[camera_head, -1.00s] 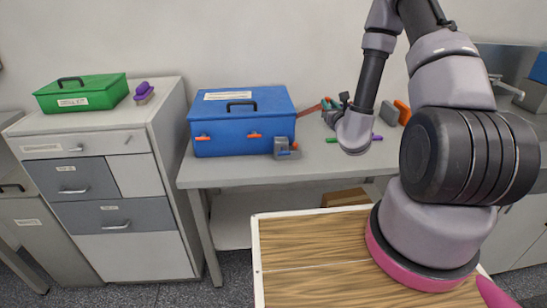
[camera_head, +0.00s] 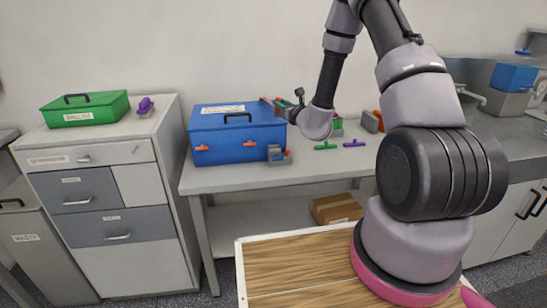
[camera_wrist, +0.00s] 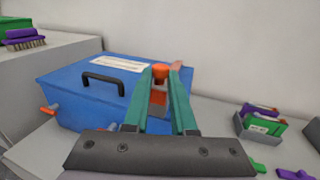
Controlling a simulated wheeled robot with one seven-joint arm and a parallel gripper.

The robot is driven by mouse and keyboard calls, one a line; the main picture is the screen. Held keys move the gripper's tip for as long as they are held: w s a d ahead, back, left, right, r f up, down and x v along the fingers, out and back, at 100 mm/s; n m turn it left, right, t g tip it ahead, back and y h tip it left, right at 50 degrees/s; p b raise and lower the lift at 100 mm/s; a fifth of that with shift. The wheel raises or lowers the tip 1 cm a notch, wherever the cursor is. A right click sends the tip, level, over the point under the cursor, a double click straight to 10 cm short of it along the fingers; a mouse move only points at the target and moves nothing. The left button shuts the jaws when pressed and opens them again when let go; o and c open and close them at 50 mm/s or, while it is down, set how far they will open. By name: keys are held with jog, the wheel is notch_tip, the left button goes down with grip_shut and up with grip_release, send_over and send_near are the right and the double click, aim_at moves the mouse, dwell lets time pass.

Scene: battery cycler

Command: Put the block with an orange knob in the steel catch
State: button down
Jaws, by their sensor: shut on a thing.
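My gripper (camera_wrist: 164,88) is shut on the block with the orange knob (camera_wrist: 160,70). The orange knob shows between the green fingers, and the block's body is mostly hidden by them. In the head view my gripper (camera_head: 285,104) is beside the upper right of the blue box, and the held block is too small to make out. A small grey fixture (camera_head: 275,155) with orange and blue parts stands on the bench at the box's front right corner. It may be the steel catch; I cannot tell for sure. My gripper hides it in the wrist view.
The blue box (camera_head: 230,140) with a black handle stands on the grey bench (camera_head: 225,177). A grey holder (camera_wrist: 240,126) with labelled green and purple pieces stands right. Green (camera_head: 325,146) and purple (camera_head: 354,143) pieces lie on the bench. A cabinet (camera_head: 60,140) stands left.

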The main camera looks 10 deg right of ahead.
jog(key=shift+w+a+r+y, duration=0.2)
jog(key=shift+w+a+y, duration=0.1)
jog(key=shift+w+a, duration=0.25)
send_over(280, 154)
jog(key=a, duration=0.1)
notch_tip(280, 154, down, 18)
jog(key=shift+a+r, duration=0.15)
jog(key=shift+r, duration=0.05)
jog(key=shift+f, duration=0.15)
jog(key=c, duration=0.7)
grip_release()
jog(key=shift+c, duration=0.2)
